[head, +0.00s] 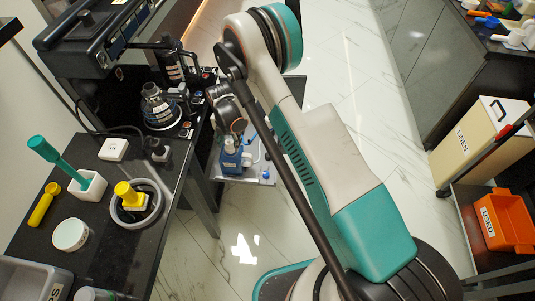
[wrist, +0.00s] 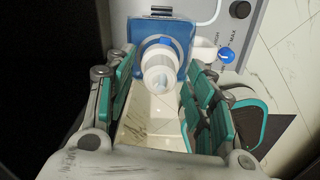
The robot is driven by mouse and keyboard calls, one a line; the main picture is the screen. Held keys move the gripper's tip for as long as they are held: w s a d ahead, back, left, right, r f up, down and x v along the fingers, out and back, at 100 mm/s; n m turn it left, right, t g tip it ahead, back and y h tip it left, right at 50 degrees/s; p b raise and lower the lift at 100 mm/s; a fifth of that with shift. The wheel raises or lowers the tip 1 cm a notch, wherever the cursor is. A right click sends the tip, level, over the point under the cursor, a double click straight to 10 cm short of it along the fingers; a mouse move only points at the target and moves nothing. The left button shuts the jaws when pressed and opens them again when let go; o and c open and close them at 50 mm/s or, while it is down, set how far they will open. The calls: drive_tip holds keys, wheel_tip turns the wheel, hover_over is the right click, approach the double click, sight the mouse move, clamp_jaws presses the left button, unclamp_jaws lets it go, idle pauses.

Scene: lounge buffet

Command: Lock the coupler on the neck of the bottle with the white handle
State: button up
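A short white handle (wrist: 205,54) reaches right from beside the neck, near a blue knob (wrist: 226,55). My gripper (wrist: 160,78) is open, its teal pads either side of the white coupler, with clear gaps. I cannot tell how the coupler is latched. In the head view my gripper (head: 230,120) hangs above the bottle, partly hidden.
The grey unit (wrist: 250,25) carries a black knob (wrist: 240,9) and HIGH and MAX labels. The dark counter (head: 105,190) at left holds a coffee machine (head: 100,35), a glass vessel (head: 160,108) and small containers. An orange bin (head: 508,220) is at right.

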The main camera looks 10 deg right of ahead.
wheel_tip(320, 180, up, 12)
idle(0.6)
drive_tip(key=shift+r, duration=0.1)
wheel_tip(320, 180, up, 14)
drive_tip(key=m+t, duration=0.2)
drive_tip(key=m, duration=0.5)
hover_over(229, 142)
drive_tip(key=s+d, duration=0.3)
drive_tip(key=d, duration=0.2)
drive_tip(key=s+d+r+m+t, duration=0.1)
drive_tip(key=s+d+r+m, duration=0.2)
drive_tip(key=r, duration=0.2)
drive_tip(key=s+d+r+m, duration=0.2)
drive_tip(key=s+r+m, duration=0.2)
drive_tip(key=r, duration=0.2)
drive_tip(key=s+d+r+m+t, duration=0.2)
drive_tip(key=s+d+m, duration=0.2)
drive_tip(key=s+m, duration=0.4)
drive_tip(key=s+d+r+m+t, duration=0.2)
drive_tip(key=s+m, duration=0.6)
drive_tip(key=s, duration=0.4)
drive_tip(key=shift+s+d+r, duration=0.2)
drive_tip(key=shift+d+r, duration=0.35)
drive_tip(key=shift+d, duration=0.55)
